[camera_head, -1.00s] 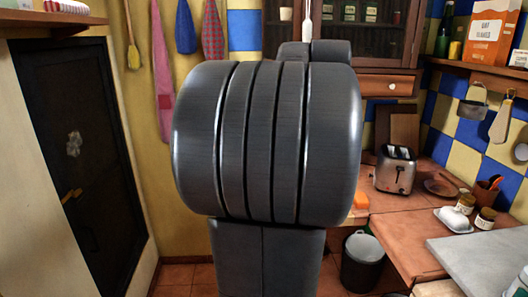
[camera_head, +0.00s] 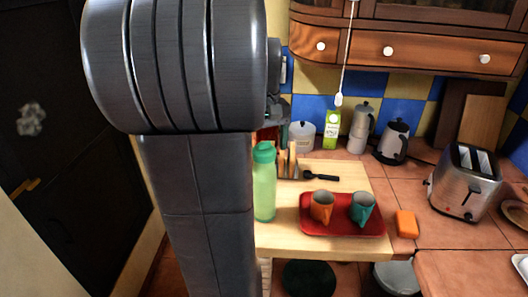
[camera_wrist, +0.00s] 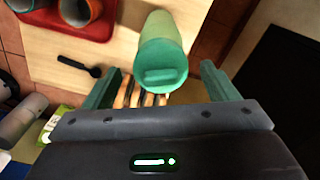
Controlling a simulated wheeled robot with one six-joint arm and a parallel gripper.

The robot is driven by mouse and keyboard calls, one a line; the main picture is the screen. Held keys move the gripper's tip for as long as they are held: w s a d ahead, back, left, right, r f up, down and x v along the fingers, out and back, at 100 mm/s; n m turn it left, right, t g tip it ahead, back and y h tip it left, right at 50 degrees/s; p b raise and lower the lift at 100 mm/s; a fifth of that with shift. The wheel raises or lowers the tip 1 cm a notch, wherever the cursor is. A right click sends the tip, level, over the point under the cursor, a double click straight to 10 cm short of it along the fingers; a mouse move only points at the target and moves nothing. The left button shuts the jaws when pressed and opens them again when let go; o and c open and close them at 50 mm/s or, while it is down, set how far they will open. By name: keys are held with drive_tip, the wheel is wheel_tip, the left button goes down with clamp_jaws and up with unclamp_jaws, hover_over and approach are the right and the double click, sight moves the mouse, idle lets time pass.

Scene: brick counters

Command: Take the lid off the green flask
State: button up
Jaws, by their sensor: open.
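The green flask (camera_head: 264,195) stands upright near the left front of the wooden board, with its darker green lid (camera_head: 263,152) on top. The wrist view looks down on the lid (camera_wrist: 162,70) and the flask's paler body (camera_wrist: 162,28). My gripper (camera_wrist: 160,72) is open, with one green finger to each side of the lid in that view and gaps between. I cannot tell how far the fingers are above or behind it. In the head view my arm hides most of the gripper.
A red tray (camera_head: 312,225) with an orange mug (camera_head: 322,206) and a teal mug (camera_head: 361,207) is right of the flask. A rack with upright tan slices (camera_head: 291,162) and a black utensil (camera_head: 320,175) lie behind. A toaster (camera_head: 467,180) stands farther right.

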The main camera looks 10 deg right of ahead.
drive_tip(key=shift+s+f, duration=0.15)
drive_tip(key=shift+f, duration=0.4)
drive_tip(key=c, duration=1.1)
drive_tip(key=shift+o, duration=0.2)
